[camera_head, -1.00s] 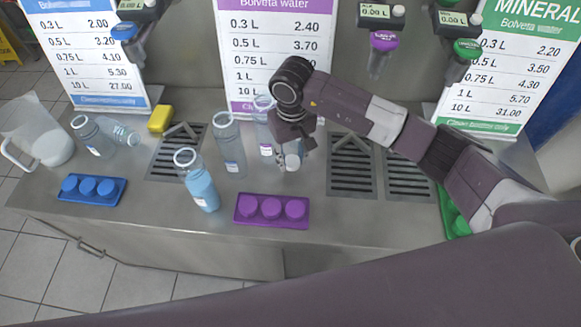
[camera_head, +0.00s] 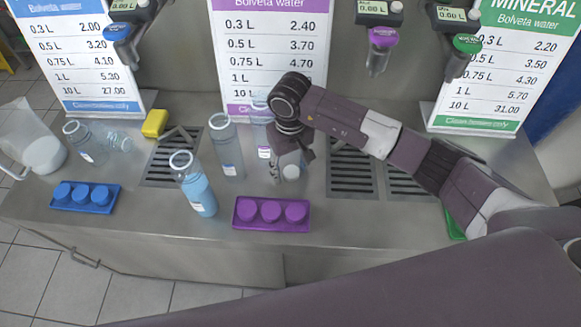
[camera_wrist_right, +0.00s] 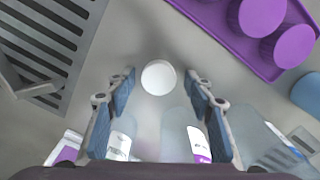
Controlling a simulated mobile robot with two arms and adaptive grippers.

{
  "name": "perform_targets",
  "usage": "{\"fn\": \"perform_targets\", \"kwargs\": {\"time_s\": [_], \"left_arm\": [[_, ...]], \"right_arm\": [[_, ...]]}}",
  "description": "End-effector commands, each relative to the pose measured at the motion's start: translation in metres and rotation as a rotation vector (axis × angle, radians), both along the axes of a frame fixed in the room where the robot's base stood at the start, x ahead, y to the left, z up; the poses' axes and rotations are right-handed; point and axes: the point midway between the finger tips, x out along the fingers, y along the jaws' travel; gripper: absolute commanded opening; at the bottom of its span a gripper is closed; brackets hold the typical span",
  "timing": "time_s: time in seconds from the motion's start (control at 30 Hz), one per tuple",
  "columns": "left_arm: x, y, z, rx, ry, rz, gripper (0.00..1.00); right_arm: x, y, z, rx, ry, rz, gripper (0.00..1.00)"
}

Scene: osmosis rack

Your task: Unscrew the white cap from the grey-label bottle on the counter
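A round white cap (camera_wrist_right: 159,77) shows between the fingers of my right gripper (camera_wrist_right: 160,84) in the right wrist view. In the head view the white cap (camera_head: 291,173) shows just under the right gripper (camera_head: 289,160), on the counter (camera_head: 340,225) behind the purple tray. The gripper points down and is open, with a gap on either side of the cap; no contact is visible. The bottle body under the cap is mostly hidden by the gripper, and I cannot make out its grey label. My left gripper is not in view.
Close beside the right gripper stand a clear bottle (camera_head: 226,150) and a purple-labelled bottle (camera_head: 262,138). A blue bottle (camera_head: 198,190) stands further left. A purple tray of caps (camera_head: 270,223) is in front. Drain grates (camera_head: 352,180) lie to the right.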

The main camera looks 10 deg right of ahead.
Motion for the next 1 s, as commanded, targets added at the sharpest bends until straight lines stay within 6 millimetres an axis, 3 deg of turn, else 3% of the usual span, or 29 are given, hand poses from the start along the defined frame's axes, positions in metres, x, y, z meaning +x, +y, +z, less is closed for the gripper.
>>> {"fn": "perform_targets", "kwargs": {"time_s": [0.27, 0.7, 1.0], "left_arm": [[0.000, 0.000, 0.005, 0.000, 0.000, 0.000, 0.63], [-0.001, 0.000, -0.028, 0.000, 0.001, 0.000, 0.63], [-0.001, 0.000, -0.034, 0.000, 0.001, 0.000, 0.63]], "right_arm": [[0.001, 0.000, 0.007, 0.001, -0.001, 0.000, 0.48], [0.002, 0.000, 0.093, -0.001, -0.005, 0.000, 0.48], [0.000, 0.000, 0.122, 0.000, 0.000, 0.000, 0.48]]}}
